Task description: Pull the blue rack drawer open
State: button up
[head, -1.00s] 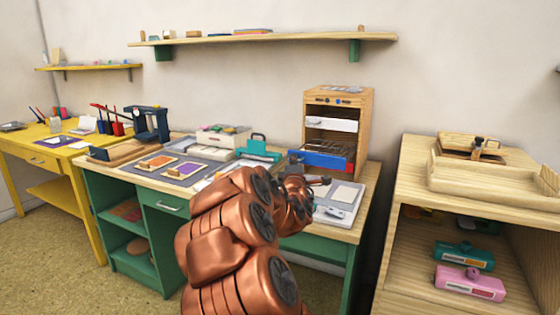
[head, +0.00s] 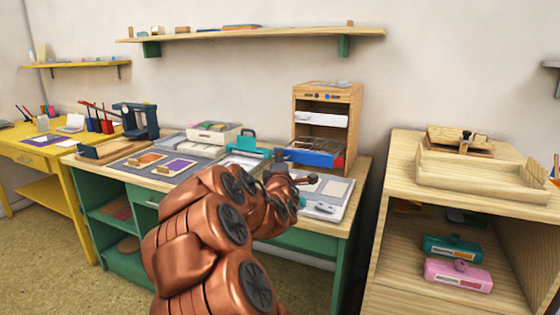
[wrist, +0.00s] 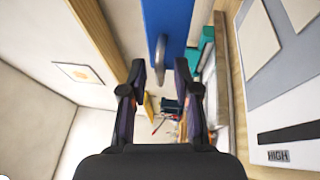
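The wooden rack (head: 300,135) stands at the back right of the green desk. Its blue drawer (head: 316,158) juts out from the lower part, with its inside partly visible from above. In the wrist view the blue drawer front (wrist: 168,22) runs down from the top edge, with a grey metal handle (wrist: 161,48) on it. My gripper (wrist: 160,70) is open, and the handle's near end shows between or just beyond the fingertips. I see no clear contact.
A white drawer (head: 322,119) sits above the blue one. A wooden cabinet (head: 400,150) stands to the right, across a gap.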

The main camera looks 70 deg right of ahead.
jog(key=shift+a, duration=0.1)
jog(key=v, duration=0.7)
jog(key=shift+a, duration=0.2)
jog(key=shift+s, duration=0.1)
dwell(0.6)
